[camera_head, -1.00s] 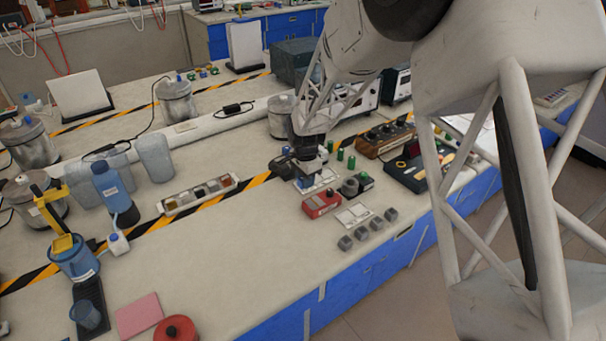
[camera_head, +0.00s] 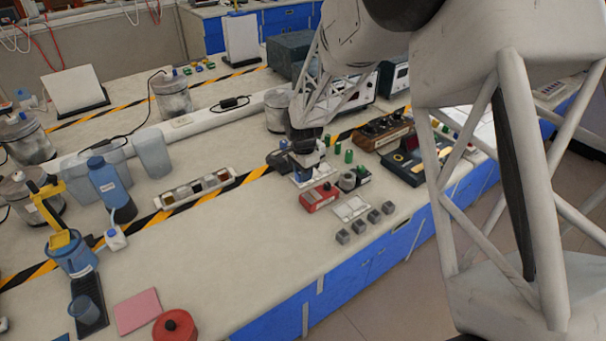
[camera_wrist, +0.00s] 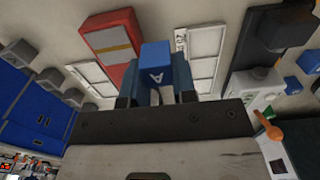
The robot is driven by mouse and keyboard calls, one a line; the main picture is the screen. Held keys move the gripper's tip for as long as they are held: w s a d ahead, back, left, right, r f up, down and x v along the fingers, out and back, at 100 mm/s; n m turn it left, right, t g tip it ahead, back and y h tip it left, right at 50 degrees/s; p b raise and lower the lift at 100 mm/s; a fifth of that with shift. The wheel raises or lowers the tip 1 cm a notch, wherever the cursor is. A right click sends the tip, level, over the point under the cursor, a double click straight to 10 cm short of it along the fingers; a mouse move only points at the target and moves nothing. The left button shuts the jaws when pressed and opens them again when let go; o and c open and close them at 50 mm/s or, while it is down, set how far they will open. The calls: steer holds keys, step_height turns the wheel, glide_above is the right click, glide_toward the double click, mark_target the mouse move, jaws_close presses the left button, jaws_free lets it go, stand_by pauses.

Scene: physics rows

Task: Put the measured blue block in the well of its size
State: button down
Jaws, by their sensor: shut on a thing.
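A blue block (camera_wrist: 156,62) marked with a white letter A sits between the two fingers of my gripper (camera_wrist: 155,85) in the wrist view. My gripper is shut on it. In the head view my gripper (camera_head: 308,160) hangs over a small white plate (camera_head: 308,178), behind the red box. The block is hard to make out there, and I cannot tell its height above the bench. In the wrist view two white framed panels (camera_wrist: 203,62) (camera_wrist: 92,76) lie on either side of the block. I cannot tell which well matches its size.
A red box (camera_head: 320,197) with a grey top stands close by; it also shows in the wrist view (camera_wrist: 112,40). Several grey blocks (camera_head: 360,225) line the front edge beside a white plate (camera_head: 350,207). A long compartmented tray (camera_head: 197,188) lies left.

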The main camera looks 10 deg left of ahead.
steer(key=w, duration=0.2)
steer(key=w+a, duration=0.1)
steer(key=w, duration=0.2)
steer(key=w+r, duration=0.1)
steer(key=w, duration=0.1)
steer(key=shift+w+a, duration=0.15)
steer(key=shift+f, duration=0.2)
steer(key=shift+f, duration=2.95)
steer(key=shift+f, duration=0.3)
steer(key=c, duration=0.5)
jaws_free()
steer(key=shift+r, duration=0.1)
steer(key=shift+r, duration=3.9)
